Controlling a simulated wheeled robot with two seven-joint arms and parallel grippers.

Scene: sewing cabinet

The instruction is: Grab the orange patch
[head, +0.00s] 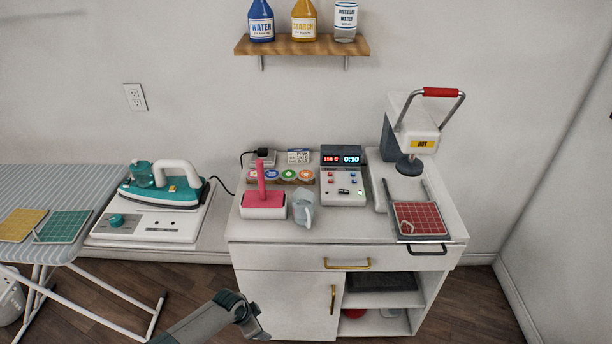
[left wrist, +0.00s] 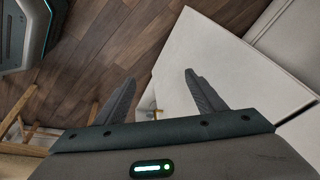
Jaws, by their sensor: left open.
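The orange patch (head: 306,175) is a small round disc at the right end of a row of round patches on the cabinet top. It lies just left of the control box with the red and blue displays. My left gripper (head: 262,322) is low in front of the cabinet door, well below and apart from the patch. In the left wrist view the left gripper (left wrist: 163,85) is open, with nothing between its fingertips. The patch does not show in that view. My right gripper is in neither view.
A heat press (head: 412,135) stands at the right.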

